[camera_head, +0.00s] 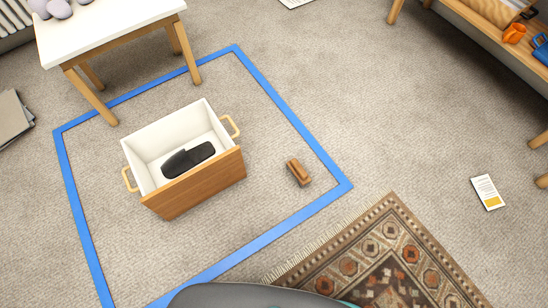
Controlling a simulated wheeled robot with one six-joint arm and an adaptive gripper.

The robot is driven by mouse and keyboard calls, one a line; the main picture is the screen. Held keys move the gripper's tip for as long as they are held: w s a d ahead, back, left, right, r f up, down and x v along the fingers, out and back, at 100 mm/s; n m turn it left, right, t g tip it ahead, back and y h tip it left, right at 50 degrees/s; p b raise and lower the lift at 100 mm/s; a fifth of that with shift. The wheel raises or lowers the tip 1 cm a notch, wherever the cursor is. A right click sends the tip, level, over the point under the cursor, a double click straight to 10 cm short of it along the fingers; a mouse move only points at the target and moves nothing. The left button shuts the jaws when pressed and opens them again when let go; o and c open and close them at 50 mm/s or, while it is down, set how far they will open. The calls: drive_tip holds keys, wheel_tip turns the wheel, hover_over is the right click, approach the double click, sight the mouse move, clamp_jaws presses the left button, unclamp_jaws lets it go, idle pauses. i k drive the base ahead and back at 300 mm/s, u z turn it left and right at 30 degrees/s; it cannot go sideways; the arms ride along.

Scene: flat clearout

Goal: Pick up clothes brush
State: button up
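The clothes brush (299,172) appears to be the small brown wooden block lying on the carpet. It lies inside the blue outline, right of the wooden box and apart from it. Its bristles cannot be made out clearly. My gripper is not in view. Only a dark rounded part, probably my own body, shows at the bottom edge.
A wooden box (201,185) with rope handles holds dark shoes (188,160). Blue tape (285,104) outlines the floor around it. A patterned rug (385,262) lies in front right, a white table (105,22) back left. A bench (490,38) stands right. Carpet around the brush is clear.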

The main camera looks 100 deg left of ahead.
sight(301, 177)
drive_tip(key=u, duration=2.15)
drive_tip(key=i, duration=3.45)
drive_tip(key=u, duration=2.45)
drive_tip(key=i, duration=0.4)
drive_tip(key=u, duration=2.25)
